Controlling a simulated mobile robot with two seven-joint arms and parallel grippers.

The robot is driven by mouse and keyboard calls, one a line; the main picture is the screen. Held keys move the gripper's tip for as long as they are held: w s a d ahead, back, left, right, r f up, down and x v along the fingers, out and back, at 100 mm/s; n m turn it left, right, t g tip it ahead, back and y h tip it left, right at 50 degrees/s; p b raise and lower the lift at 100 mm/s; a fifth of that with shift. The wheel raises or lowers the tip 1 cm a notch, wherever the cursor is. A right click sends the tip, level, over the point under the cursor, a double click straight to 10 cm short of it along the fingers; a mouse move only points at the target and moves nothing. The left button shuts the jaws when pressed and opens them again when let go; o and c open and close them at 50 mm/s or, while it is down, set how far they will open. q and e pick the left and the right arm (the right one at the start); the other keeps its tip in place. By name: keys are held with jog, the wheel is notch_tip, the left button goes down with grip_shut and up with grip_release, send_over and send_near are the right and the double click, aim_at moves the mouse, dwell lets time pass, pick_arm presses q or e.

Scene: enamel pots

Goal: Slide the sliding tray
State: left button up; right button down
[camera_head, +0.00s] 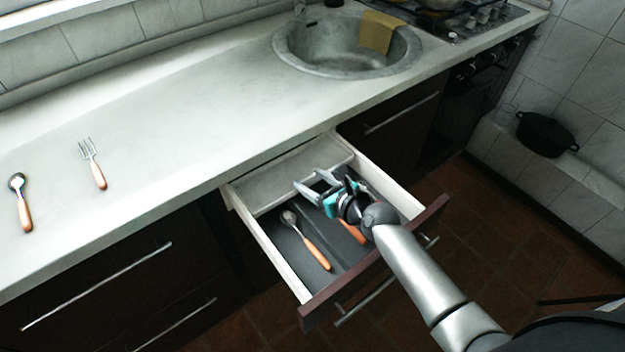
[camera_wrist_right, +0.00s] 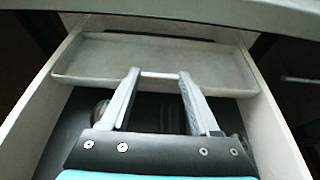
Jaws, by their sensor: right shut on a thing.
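The sliding tray (camera_head: 278,182) is a shallow pale grey tray across the back part of an open drawer (camera_head: 280,262). It also shows in the right wrist view (camera_wrist_right: 110,58), spanning the drawer between its side walls. My right gripper (camera_head: 308,186) reaches in over the drawer front, with its fingertips at the tray's near edge. In the right wrist view the fingers (camera_wrist_right: 158,76) stand apart with a pale bar of the near edge between them, shut on the tray. The exact contact is hard to see. My left gripper is not in view.
A spoon (camera_head: 312,248) and another orange-handled utensil (camera_head: 352,232), partly hidden by my gripper, lie on the dark drawer bottom. A fork (camera_head: 96,170) and a spoon (camera_head: 22,205) lie on the counter (camera_head: 180,110). A sink (camera_head: 340,55) is behind the drawer.

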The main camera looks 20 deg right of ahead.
aim_at(301, 170)
jog(key=w, duration=0.1)
jog(key=w+a, duration=0.1)
jog(key=w, duration=0.1)
jog(key=shift+w, duration=0.15)
jog(key=shift+w+a, duration=0.15)
jog(key=shift+w, duration=0.15)
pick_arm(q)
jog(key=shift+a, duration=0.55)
pick_arm(e)
jog(key=shift+w, duration=0.15)
jog(key=shift+c, duration=0.6)
grip_release()
jog(key=shift+a, duration=0.1)
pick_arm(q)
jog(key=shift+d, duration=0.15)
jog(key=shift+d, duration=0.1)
